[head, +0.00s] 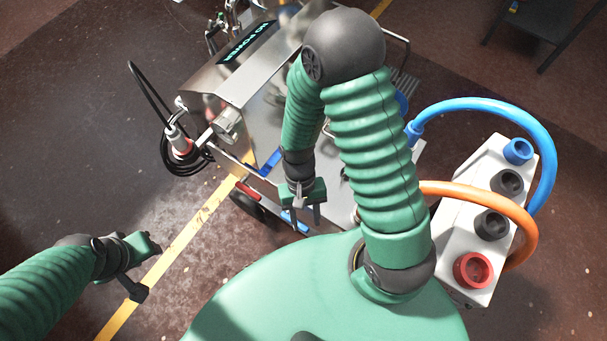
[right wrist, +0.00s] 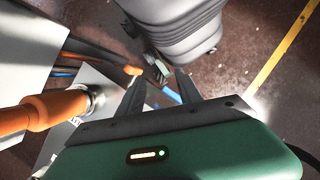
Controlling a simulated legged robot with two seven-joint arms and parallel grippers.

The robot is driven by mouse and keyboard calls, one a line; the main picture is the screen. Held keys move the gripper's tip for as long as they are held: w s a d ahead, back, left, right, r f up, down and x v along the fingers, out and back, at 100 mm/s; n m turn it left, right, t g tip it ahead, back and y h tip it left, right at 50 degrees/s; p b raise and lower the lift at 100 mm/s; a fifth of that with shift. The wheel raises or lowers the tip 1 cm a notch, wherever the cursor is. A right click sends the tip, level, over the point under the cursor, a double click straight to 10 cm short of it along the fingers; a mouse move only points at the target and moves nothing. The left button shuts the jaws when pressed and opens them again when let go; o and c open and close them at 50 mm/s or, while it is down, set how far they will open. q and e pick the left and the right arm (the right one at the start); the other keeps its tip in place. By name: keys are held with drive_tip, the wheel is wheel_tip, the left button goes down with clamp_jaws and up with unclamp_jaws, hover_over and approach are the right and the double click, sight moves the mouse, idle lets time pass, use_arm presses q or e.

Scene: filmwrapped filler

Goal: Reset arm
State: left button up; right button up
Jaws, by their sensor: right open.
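My right arm is bent with its elbow raised high in the head view. My right gripper (head: 305,217) hangs at its end, open, fingers pointing down at the near side of the metal machine (head: 233,85). In the right wrist view my right gripper (right wrist: 160,78) shows two dark fingers apart with nothing between them. My left gripper (head: 140,275) is at the lower left, over the floor near the yellow line. It is seen from above, and its finger gap is not clear.
The machine has a "NO POWER" display (head: 247,41), a blue handle (head: 270,162) and a red handle (head: 248,192). At right, a white box (head: 458,238) carries a blue hose (head: 545,130) and an orange hose (head: 470,190). Floor at left is clear around the yellow line (head: 180,242).

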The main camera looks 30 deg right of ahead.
drive_tip(key=w+d+r+n+t+h, duration=0.1)
drive_tip(key=w+d+r+n+t, duration=0.1)
drive_tip(key=r, duration=0.5)
drive_tip(key=w+d+r+n+t, duration=0.1)
drive_tip(key=w+r+n+t, duration=0.1)
drive_tip(key=w+r+t, duration=0.2)
wheel_tip(320, 180, up, 3)
drive_tip(key=w, duration=0.3)
drive_tip(key=shift+d+f+t+h, duration=0.15)
drive_tip(key=shift+d+t+h, duration=0.2)
drive_tip(key=shift+t+h, duration=0.05)
drive_tip(key=shift+s, duration=0.1)
